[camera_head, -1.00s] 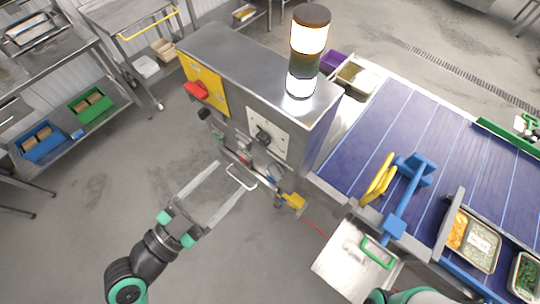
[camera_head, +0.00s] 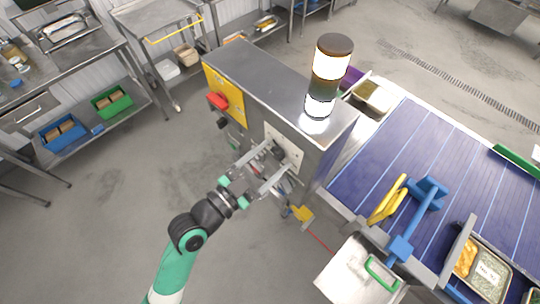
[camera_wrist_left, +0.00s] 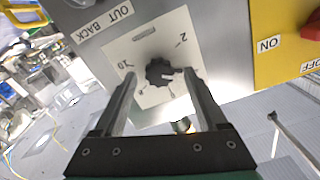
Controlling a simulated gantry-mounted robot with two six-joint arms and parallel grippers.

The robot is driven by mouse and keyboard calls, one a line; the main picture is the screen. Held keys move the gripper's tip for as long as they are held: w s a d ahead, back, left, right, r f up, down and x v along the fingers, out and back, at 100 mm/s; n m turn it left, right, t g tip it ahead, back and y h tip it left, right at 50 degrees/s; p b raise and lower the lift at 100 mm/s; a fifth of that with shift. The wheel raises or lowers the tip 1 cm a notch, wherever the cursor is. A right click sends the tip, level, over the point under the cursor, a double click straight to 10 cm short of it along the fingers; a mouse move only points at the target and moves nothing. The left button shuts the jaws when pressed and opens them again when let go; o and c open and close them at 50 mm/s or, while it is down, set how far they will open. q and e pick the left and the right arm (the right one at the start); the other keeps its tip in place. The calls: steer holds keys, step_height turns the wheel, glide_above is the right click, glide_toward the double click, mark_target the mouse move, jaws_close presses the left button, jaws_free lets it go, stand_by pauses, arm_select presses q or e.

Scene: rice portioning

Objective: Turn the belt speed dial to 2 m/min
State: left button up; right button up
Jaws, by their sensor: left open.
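The belt speed dial (camera_wrist_left: 160,72) is a black lobed knob on a white plate (camera_wrist_left: 116,52) with printed marks, one reading 2. The plate shows tilted in the left wrist view. A small pale mark is on the knob's right side; I cannot tell exactly which number it points to. In the head view the dial plate (camera_head: 291,143) is on the steel control cabinet (camera_head: 262,78). My left gripper (camera_head: 277,160) is open, its two fingers reaching to either side of the knob. I cannot tell whether they touch it. My right gripper is out of view.
A yellow panel with a red switch (camera_head: 217,101) is on the cabinet's left part. A lit signal tower (camera_head: 328,75) stands on top. The blue conveyor belt (camera_head: 430,150) runs to the right.

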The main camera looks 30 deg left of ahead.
arm_select(q)
jaws_close()
stand_by(0.3)
steer(key=shift+n, duration=0.3)
steer(key=n+p, duration=0.2)
steer(key=n, duration=0.4)
steer(key=shift+r, duration=0.1)
steer(key=n+p, duration=0.1)
steer(key=n, duration=0.4)
steer(key=shift+a+p, duration=0.15)
steer(key=shift+p, duration=0.25)
steer(key=shift+n, duration=0.3)
jaws_free()
